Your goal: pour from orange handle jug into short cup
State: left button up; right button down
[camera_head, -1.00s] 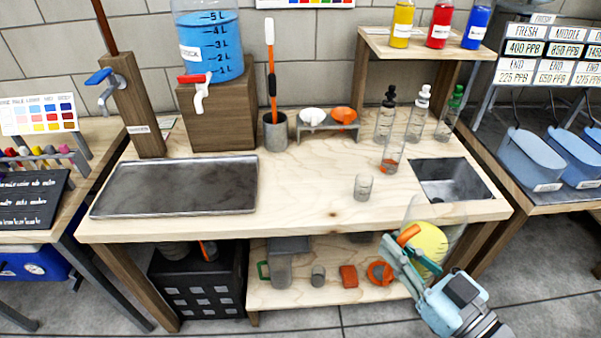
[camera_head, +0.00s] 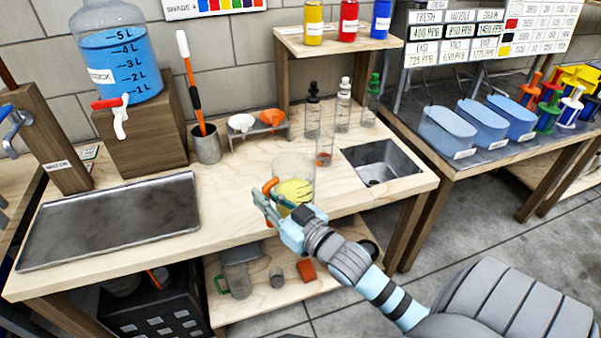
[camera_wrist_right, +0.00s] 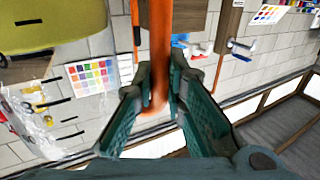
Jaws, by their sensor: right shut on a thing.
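The clear jug (camera_head: 307,172) with an orange handle holds yellow liquid and is roughly upright above the front of the wooden bench. My right gripper (camera_head: 268,204) is shut on its orange handle (camera_wrist_right: 158,55); the right wrist view shows the handle between both fingers (camera_wrist_right: 160,95). The yellow liquid (camera_wrist_right: 50,25) shows at that view's upper left. My left gripper is not in view.
A sink (camera_head: 380,167) lies to the right, and dropper bottles (camera_head: 342,108) stand behind. A metal tray (camera_head: 110,222) lies at left. A blue-water dispenser (camera_head: 122,65) stands at the back.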

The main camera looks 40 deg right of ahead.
jog(key=w+a+f+m+h+p, duration=0.1)
jog(key=w+a, duration=0.1)
jog(key=w, duration=0.3)
jog(key=w+a+f+m+h+p, duration=0.1)
jog(key=w+a+h, duration=0.1)
jog(key=w, duration=0.4)
jog(key=shift+w+f, duration=0.3)
jog(key=shift+f, duration=0.1)
jog(key=d+r+m+p, duration=0.3)
jog(key=d+r+m, duration=0.2)
jog(key=d+m, duration=0.2)
jog(key=shift+s+d+m, duration=0.4)
jog(key=shift+m, duration=0.4)
jog(key=shift+s+d+m+b, duration=0.1)
jog(key=shift+d+m+b, duration=0.45)
jog(key=shift+d+m, duration=0.55)
dwell(2.6)
jog(key=shift+m, duration=0.3)
dwell(1.0)
